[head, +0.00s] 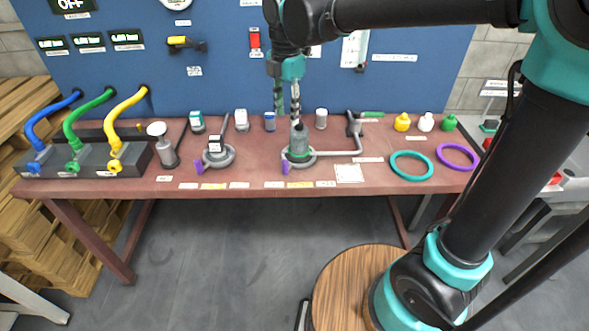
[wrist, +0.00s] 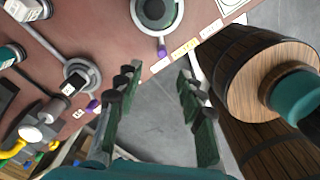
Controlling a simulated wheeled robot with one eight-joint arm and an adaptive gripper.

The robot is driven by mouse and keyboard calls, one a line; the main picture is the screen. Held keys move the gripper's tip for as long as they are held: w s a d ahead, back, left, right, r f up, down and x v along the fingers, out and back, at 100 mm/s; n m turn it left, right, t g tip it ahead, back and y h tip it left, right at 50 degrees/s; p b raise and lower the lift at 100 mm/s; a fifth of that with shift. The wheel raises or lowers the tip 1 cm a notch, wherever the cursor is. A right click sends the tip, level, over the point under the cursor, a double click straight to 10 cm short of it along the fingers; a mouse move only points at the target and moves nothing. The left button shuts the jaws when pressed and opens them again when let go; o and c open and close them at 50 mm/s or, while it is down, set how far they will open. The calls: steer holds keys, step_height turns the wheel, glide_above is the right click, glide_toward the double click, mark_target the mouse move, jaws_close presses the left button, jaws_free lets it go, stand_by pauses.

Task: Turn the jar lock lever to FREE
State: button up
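Two round grey holders stand on the red-brown table, each with a small purple lever at its front. The right holder (head: 313,158) has a grey-green jar (head: 298,141) upright in it and a purple lever (head: 285,168); that lever also shows in the wrist view (wrist: 162,50). The left holder (head: 228,160) has a labelled dark piece in it and its own purple lever (head: 206,166), also in the wrist view (wrist: 94,106). My gripper (head: 287,109) is above the right holder, pointing down; in the wrist view (wrist: 158,76) its fingers are apart and empty. The lever labels are unreadable.
Blue, green and yellow hoses (head: 126,103) rise from grey blocks at the left. Several small jars stand along the back. A teal ring (head: 411,166) and a purple ring (head: 458,156) lie at the right. Label strips run along the front edge. A blue panel (head: 225,75) stands behind.

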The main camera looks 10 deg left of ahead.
mark_target(285, 161)
steer(key=f, duration=0.5)
steer(key=s+f, duration=0.1)
steer(key=f, duration=0.5)
steer(key=s+f, duration=0.1)
steer(key=f, duration=0.5)
steer(key=shift+a+f, duration=0.2)
steer(key=shift+a, duration=0.05)
steer(key=shift+c, duration=0.2)
jaws_close()
